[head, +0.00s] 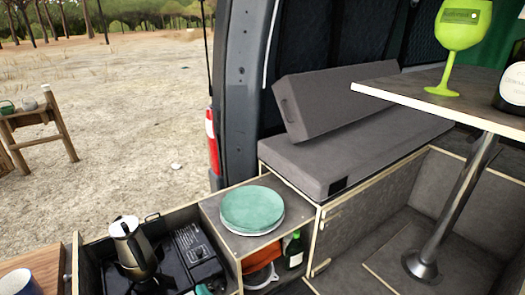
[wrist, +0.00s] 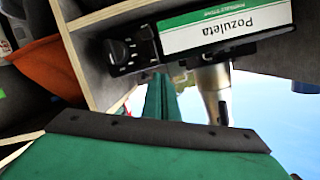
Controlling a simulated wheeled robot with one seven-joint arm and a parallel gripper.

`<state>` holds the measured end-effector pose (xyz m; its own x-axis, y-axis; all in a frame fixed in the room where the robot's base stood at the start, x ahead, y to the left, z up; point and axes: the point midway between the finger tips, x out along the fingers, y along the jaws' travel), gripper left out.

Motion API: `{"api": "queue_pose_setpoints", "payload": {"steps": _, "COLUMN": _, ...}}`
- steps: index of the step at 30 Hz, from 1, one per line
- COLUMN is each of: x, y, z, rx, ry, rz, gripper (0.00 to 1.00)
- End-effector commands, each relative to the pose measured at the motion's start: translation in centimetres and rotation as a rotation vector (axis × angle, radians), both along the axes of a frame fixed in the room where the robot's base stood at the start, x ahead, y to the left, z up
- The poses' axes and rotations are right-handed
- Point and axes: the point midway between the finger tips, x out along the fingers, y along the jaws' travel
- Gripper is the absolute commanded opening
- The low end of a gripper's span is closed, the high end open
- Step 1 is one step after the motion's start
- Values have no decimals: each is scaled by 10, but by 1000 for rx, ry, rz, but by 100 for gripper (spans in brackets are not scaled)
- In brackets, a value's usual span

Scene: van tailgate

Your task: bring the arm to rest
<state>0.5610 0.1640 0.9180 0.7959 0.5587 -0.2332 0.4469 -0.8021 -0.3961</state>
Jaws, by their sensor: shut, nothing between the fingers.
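My gripper (wrist: 161,78) shows in the wrist view as a green hand with a dark bolted strip. Its two green fingers are together and nothing shows between them. The wrist view is upside down. The fingers point towards the kitchen unit, where the stove (wrist: 132,51) and a moka pot (wrist: 214,85) show beyond the tips. I see no contact with them, but the exact gap cannot be told.
In the head view, the moka pot (head: 133,247) stands on the stove (head: 193,250). Teal plates (head: 252,208) sit on the unit's top.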

Motion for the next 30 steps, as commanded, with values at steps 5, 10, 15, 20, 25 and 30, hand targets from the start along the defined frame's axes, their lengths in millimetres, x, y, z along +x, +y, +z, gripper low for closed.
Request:
{"api": "queue_pose_setpoints", "payload": {"steps": 5, "x": -33, "y": -16, "z": -34, "rx": 42, "ry": 34, "rz": -160, "gripper": 0}}
{"api": "queue_pose_setpoints", "payload": {"steps": 10, "x": -72, "y": -38, "z": -62, "rx": 40, "ry": 54, "rz": -300, "gripper": 0}}
{"api": "queue_pose_setpoints", "payload": {"steps": 15, "x": -120, "y": -64, "z": -84, "rx": 0, "ry": 63, "rz": -417, "gripper": 0}}
{"api": "queue_pose_setpoints", "payload": {"steps": 20, "x": -170, "y": -90, "z": -96, "rx": -66, "ry": 54, "rz": -499, "gripper": 0}}
{"api": "queue_pose_setpoints", "payload": {"steps": 25, "x": -224, "y": -118, "z": -95, "rx": -159, "ry": 24, "rz": -553, "gripper": 0}}
{"api": "queue_pose_setpoints", "payload": {"steps": 30, "x": -275, "y": -142, "z": -83, "rx": -263, "ry": -26, "rz": -562, "gripper": 0}}
